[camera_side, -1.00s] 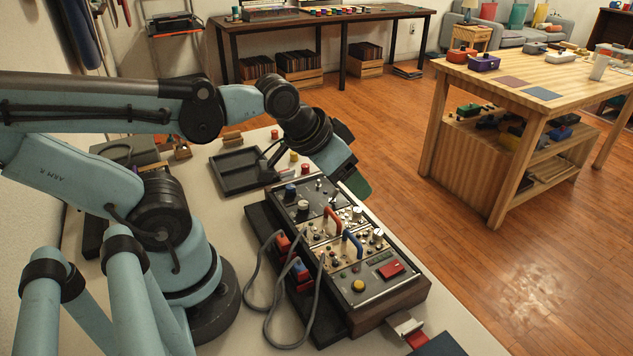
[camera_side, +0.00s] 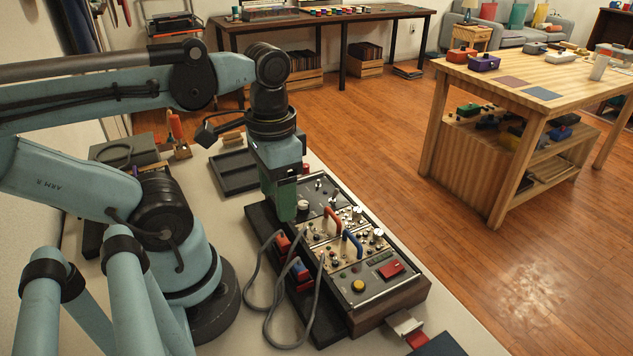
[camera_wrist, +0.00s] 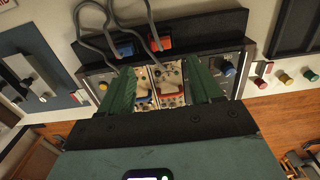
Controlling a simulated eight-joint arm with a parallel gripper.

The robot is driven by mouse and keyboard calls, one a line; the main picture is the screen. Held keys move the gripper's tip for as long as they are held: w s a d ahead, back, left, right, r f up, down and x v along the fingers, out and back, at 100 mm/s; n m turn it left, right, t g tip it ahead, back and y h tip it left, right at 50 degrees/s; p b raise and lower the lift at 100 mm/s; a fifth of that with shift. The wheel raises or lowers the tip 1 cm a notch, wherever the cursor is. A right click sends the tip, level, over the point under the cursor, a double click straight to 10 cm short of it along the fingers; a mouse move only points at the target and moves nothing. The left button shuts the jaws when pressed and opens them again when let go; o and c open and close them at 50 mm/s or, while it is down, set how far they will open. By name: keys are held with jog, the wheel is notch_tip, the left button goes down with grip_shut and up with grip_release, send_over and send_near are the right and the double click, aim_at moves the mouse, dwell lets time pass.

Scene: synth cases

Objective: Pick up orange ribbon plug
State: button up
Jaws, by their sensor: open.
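The orange ribbon plug (camera_wrist: 160,43) shows in the wrist view with a grey cable, on the dark strip beyond my fingertips. In the side view the orange-red plug (camera_side: 283,243) sits at the left edge of the panel unit, its grey cable looping down to the left. A blue plug (camera_wrist: 125,48) with its own grey cable is beside it; it also shows in the side view (camera_side: 298,267). My gripper (camera_wrist: 162,85) is open, its green fingers apart over the panel modules. In the side view my gripper (camera_side: 284,212) points down above the panel's far left part, apart from the plug.
The panel unit (camera_side: 370,262) has knobs and an orange handle (camera_side: 333,222) and a blue handle (camera_side: 353,244) standing up on it. A dark tray (camera_side: 236,172) lies behind my gripper. Two grey cables loop over the bench beside the panel.

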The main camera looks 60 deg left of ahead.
send_over(286, 238)
jog(key=shift+s+f, duration=0.2)
jog(key=shift+f, duration=1)
jog(key=shift+s+f, duration=0.2)
jog(key=shift+f, duration=1)
jog(key=shift+w+f, duration=0.2)
jog(key=shift+f, duration=0.55)
jog(key=shift+w+f, duration=0.15)
jog(key=shift+f, duration=1.7)
jog(key=c, duration=1)
jog(key=shift+c, duration=0.2)
jog(key=shift+r, duration=0.15)
